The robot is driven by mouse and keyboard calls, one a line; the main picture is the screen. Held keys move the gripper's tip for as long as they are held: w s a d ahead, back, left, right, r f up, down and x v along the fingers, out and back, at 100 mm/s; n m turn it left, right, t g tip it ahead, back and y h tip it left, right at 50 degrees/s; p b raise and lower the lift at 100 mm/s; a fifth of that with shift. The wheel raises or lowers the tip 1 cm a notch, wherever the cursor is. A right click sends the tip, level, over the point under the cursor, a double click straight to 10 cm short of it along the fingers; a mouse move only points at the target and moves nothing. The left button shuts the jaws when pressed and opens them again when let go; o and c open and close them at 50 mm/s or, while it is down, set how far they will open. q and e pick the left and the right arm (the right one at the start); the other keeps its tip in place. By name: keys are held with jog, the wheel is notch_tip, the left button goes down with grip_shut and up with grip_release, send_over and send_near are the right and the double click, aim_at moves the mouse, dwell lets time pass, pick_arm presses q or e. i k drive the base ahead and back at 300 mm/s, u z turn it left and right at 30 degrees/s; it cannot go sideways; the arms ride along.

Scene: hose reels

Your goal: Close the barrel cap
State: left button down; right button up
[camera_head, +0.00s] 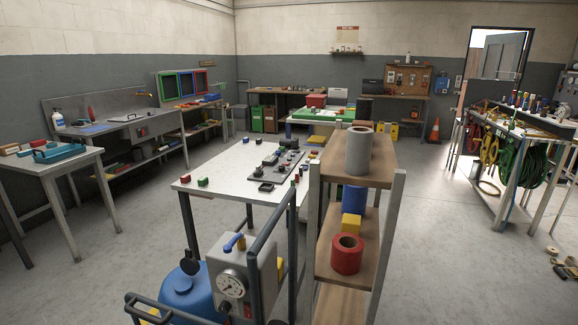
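A blue barrel (180,298) stands at the bottom of the head view, left of centre, partly hidden by the grey box with a gauge and by dark rails. A dark round piece (190,263), which looks like the barrel cap, shows at the top of the barrel. It appears raised and tilted rather than flat, but it is too small to be sure. The barrel's opening is not clearly visible. Neither of my grippers is in view.
A grey box with a dial gauge (231,284) and blue lever stands right of the barrel. Dark tubular rails (256,265) surround them. A wooden shelf (372,180) with rolls stands to the right. A white table (215,178) is behind. Open floor (105,260) lies left.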

aim_at(190, 265)
jog(key=u, duration=2.25)
jog(key=i, duration=2.9)
jog(key=z, duration=4.05)
